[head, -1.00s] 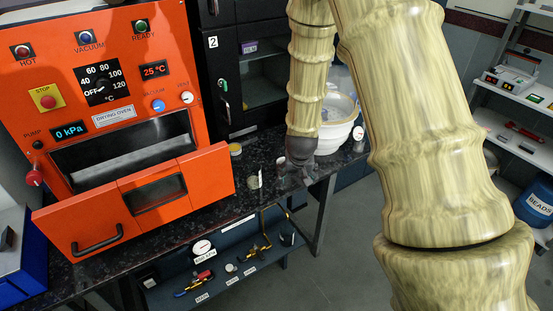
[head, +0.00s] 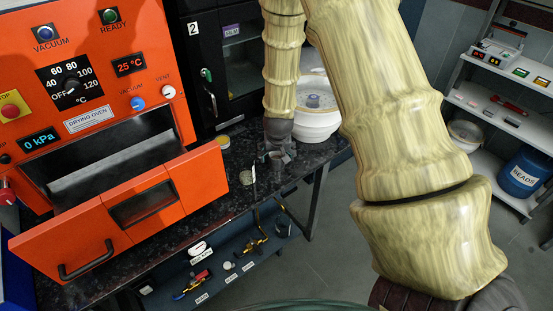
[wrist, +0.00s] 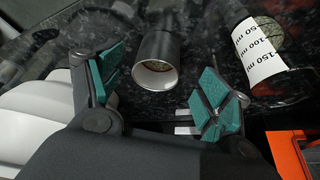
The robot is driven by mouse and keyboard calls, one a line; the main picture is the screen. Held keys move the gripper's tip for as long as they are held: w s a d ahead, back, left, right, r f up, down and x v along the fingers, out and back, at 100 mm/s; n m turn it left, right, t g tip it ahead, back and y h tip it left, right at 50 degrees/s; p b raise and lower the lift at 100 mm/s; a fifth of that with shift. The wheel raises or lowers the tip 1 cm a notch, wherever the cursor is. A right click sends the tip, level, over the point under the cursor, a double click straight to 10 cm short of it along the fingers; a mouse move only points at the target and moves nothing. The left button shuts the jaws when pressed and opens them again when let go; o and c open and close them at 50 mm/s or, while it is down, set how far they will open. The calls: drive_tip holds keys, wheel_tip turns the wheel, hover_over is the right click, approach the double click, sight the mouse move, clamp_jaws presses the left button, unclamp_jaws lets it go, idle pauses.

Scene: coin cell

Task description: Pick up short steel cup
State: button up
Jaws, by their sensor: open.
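The short steel cup (wrist: 157,55) is a small grey metal cylinder on the speckled black counter (wrist: 50,45). In the wrist view it lies between the two spread fingers of my gripper (wrist: 163,88), with its round mouth toward the camera. Gaps show between the cup and the green finger pads on both sides. In the head view my gripper (head: 279,152) points down at the counter, and the cup (head: 276,161) shows small and dark at the fingertips. The cup's base is not clear in either view.
A beaker marked in ml (wrist: 263,55) stands close to the right finger. A white round vessel (head: 318,122) stands behind my gripper. The orange drying oven (head: 100,110) is at the left, its front door (head: 120,215) open. A lower shelf holds tools and valves.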

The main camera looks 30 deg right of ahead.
sight(277, 156)
drive_tip(key=shift+d+f, duration=0.15)
drive_tip(key=shift+f, duration=0.05)
drive_tip(key=shift+w+p+x, duration=0.2)
drive_tip(key=shift+p+x, duration=0.75)
drive_tip(key=shift+x, duration=1.65)
drive_tip(key=shift+d, duration=0.15)
drive_tip(key=shift+r, duration=0.1)
drive_tip(key=c, duration=1.2)
drive_tip(key=shift+r, duration=0.15)
